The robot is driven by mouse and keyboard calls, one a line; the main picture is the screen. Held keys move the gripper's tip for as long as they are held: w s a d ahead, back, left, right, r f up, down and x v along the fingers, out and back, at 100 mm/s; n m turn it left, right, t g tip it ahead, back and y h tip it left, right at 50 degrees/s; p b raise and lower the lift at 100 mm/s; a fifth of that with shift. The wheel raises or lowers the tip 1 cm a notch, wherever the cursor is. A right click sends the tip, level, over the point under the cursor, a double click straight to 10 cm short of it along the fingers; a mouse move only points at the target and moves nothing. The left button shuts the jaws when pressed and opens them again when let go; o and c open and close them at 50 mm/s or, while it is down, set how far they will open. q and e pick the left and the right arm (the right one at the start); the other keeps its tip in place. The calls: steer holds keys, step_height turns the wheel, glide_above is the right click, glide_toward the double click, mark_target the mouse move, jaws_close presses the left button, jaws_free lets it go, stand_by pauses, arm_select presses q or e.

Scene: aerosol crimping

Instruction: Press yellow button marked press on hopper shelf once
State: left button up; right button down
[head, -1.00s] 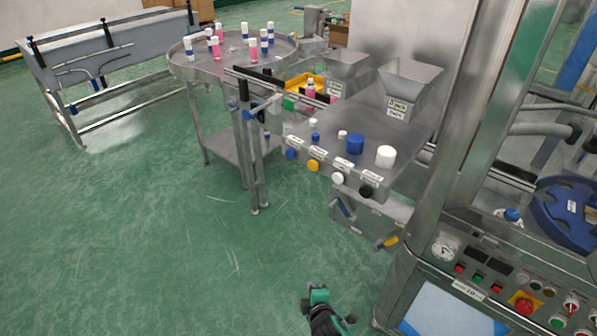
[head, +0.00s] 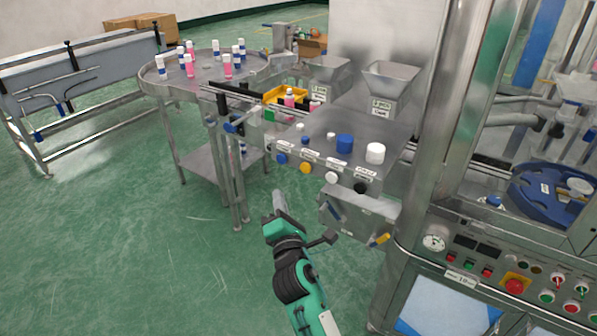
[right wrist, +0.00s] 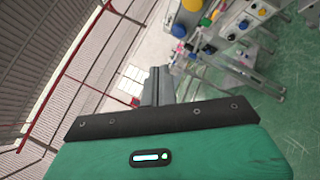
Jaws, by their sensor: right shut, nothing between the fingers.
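The yellow button (head: 306,168) is on the front face of the hopper shelf (head: 330,160), between a blue button (head: 281,159) and a white one (head: 331,178); a black one (head: 360,188) is at the right end. Labels sit above them, too small to read. My right gripper (head: 280,202) is shut and empty, pointing up in the head view, below and left of the yellow button, apart from it. In the right wrist view its closed fingers (right wrist: 157,86) show, with a yellow round thing (right wrist: 192,5), apparently the button, at the top edge. My left gripper is out of view.
Caps stand on the shelf top, including a blue one (head: 344,144) and a white one (head: 375,153). A box with a yellow-tipped handle (head: 380,240) hangs below. The machine's control panel (head: 480,270) is at right. Green floor lies open at left.

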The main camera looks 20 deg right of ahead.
mark_target(307, 166)
steer(key=shift+w+r, duration=0.15)
steer(key=shift+r, duration=0.3)
steer(key=w+d+p, duration=0.1)
steer(key=w+d, duration=0.4)
steer(key=d, duration=0.2)
steer(key=shift+w+f+p, duration=0.15)
steer(key=shift+f+p, duration=0.05)
steer(key=shift+p, duration=0.2)
steer(key=shift+w, duration=0.1)
stand_by(1.7)
steer(key=shift+w+d, duration=0.15)
steer(key=shift+d, duration=0.15)
